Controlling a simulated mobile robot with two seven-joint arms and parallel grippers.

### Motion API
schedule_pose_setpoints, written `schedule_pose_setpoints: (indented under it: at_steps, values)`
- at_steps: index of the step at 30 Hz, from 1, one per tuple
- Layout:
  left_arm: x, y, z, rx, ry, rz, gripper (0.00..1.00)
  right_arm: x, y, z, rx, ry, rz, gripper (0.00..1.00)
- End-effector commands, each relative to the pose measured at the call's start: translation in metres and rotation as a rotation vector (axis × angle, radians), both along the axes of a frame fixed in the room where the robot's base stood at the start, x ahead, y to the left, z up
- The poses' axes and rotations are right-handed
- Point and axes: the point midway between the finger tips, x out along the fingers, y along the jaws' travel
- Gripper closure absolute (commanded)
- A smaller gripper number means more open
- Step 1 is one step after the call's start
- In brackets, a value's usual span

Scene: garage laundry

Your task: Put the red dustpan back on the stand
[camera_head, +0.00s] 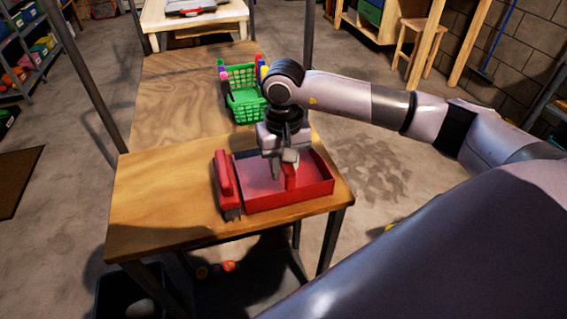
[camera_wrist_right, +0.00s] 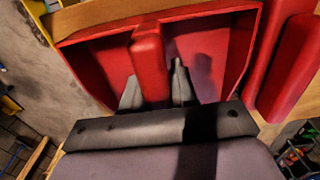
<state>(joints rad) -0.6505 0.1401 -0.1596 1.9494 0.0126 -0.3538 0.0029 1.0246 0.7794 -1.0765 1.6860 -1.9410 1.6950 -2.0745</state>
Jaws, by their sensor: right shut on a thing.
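The red dustpan (camera_head: 305,198) is a shallow red tray with a raised handle, level at the right part of the wooden tabletop (camera_head: 150,205). Whether it rests on the wood or hangs just above it, I cannot tell. My right gripper (camera_head: 284,172) comes down from above and is shut on the dustpan's handle. In the right wrist view the red handle (camera_wrist_right: 149,62) stands between the two fingers of the gripper (camera_wrist_right: 155,88). No separate stand can be told apart from the wooden table. My left gripper is not in view.
A red brush (camera_head: 225,182) with dark bristles lies close along the dustpan's left side; its red body also shows in the right wrist view (camera_wrist_right: 285,75). A green basket (camera_head: 245,92) stands farther back on the wood. The tabletop left of the brush is clear.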

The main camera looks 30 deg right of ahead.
Motion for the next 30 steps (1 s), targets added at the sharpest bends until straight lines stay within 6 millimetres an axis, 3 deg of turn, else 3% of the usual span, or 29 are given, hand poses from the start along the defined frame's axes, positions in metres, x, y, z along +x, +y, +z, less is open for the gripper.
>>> schedule_pose_setpoints:
  at_steps: [7, 8, 9, 10, 22, 30]
  values:
    - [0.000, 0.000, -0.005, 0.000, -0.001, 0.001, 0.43, 0.000, 0.000, -0.004, 0.000, 0.000, 0.000, 1.00]
    - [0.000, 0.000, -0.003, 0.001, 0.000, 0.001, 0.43, 0.000, 0.000, -0.002, 0.000, 0.000, 0.000, 0.63]
    - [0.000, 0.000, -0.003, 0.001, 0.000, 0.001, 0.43, 0.000, 0.000, -0.002, 0.000, 0.000, 0.000, 0.50]
    - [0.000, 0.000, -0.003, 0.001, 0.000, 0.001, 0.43, 0.000, 0.000, -0.002, 0.000, 0.000, 0.000, 0.47]
    - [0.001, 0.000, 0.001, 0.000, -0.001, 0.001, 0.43, 0.001, 0.000, 0.005, 0.001, -0.001, 0.000, 0.47]
    - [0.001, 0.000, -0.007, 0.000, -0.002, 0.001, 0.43, 0.001, 0.000, 0.058, 0.000, -0.007, 0.000, 0.47]
